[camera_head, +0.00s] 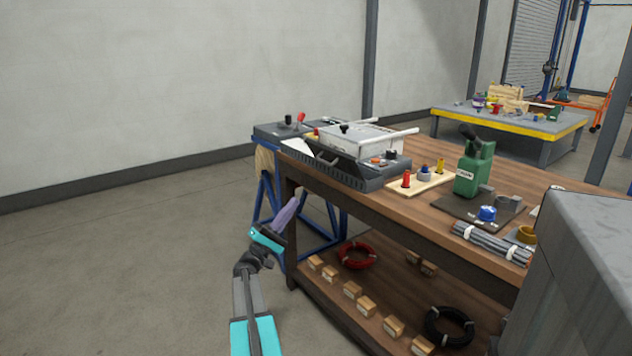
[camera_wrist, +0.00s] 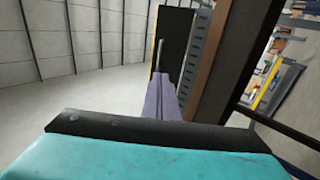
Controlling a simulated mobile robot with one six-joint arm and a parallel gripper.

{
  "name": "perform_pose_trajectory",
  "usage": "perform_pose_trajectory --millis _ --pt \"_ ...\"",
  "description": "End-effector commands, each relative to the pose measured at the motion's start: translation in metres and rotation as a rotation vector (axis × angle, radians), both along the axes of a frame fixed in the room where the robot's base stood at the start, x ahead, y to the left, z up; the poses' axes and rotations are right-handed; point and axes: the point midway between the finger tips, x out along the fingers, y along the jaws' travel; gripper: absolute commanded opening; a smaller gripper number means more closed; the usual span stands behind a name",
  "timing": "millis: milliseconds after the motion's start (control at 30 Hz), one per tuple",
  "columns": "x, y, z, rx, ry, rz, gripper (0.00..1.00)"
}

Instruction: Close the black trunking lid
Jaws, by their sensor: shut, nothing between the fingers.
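The black trunking lid (camera_head: 345,157) stands raised and tilted along the grey slotted trunking (camera_head: 350,176) at the table's near left end. A pale bar handle shows on its face. In the wrist view the black lid (camera_wrist: 177,42) is ahead at the top, with its bar handle, and the slotted trunking wall (camera_wrist: 193,62) is right of it. My gripper (camera_head: 292,203), with purple fingers, is in front of the table's left corner, apart from the lid. Its fingers (camera_wrist: 162,88) are together and empty, pointing toward the lid. The lid's hinge line is not clear.
The wooden table (camera_head: 440,215) carries a white box (camera_head: 365,138) behind the lid, a pegboard (camera_head: 430,182) and a green device (camera_head: 474,168). A blue-legged stand (camera_head: 265,205) is behind the table's left end. The floor to the left is clear.

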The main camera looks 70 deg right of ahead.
Motion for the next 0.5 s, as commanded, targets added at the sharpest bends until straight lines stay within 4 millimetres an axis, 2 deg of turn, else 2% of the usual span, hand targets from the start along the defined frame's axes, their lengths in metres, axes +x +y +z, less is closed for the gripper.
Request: perform_pose_trajectory --millis 500 --pt "-0.0027 -0.0029 0.0051 -0.011 0.005 -0.003 0.0"
